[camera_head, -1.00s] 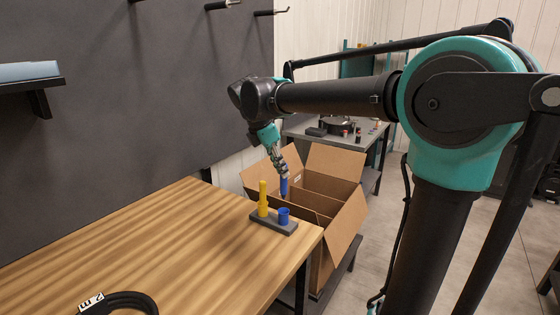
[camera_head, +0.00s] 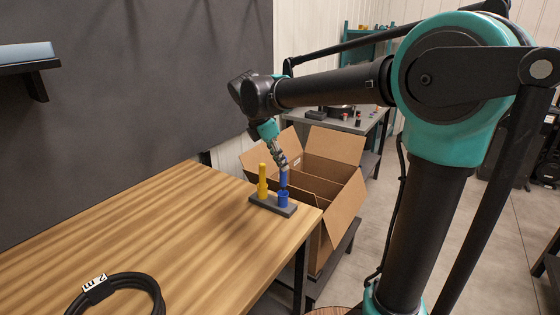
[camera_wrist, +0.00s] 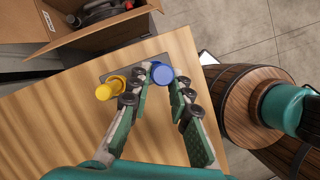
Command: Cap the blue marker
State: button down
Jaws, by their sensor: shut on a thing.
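My gripper (camera_head: 281,163) is shut on the blue marker (camera_head: 284,178), which stands close to upright, point down. Its lower end meets or enters the mouth of the blue cap (camera_head: 283,200); how deep it sits I cannot tell. The cap stands on a small dark grey stand (camera_head: 290,211) at the table's far right corner. In the wrist view the marker's round blue end (camera_wrist: 162,74) shows between the fingertips (camera_wrist: 161,80) and hides the cap below. A yellow marker (camera_head: 262,182) stands upright on the same stand, just left of the blue one.
The wooden table (camera_head: 150,225) is mostly clear, with a black coiled cable (camera_head: 157,296) at its near edge. An open cardboard box (camera_head: 345,205) stands behind and right of the stand. A wooden barrel (camera_wrist: 235,100) is right of the table in the wrist view.

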jog(key=shift+f, duration=2.5)
dwell(2.2)
jog(key=c, duration=1.3)
grip_release()
jog(key=shift+r, duration=0.1)
